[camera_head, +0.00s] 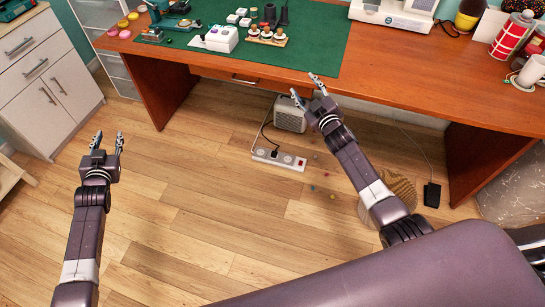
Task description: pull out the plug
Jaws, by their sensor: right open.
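A white power strip (291,166) lies on the wooden floor below the desk. A small black plug (275,151) sits on the strip, left of its middle, with a dark cord running up from it. A reddish switch shows at the strip's right end. My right gripper (306,86) is open and empty, above and to the right of the strip in the picture, near the desk's front edge. My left gripper (108,137) is open and empty over the floor, well to the left of the strip.
The wooden desk (220,62) spans the back, with a green mat (325,42) and small items on it. A grey box-like device (290,115) stands behind the strip. A black adapter (432,195) lies at the right. The floor left of the strip is clear.

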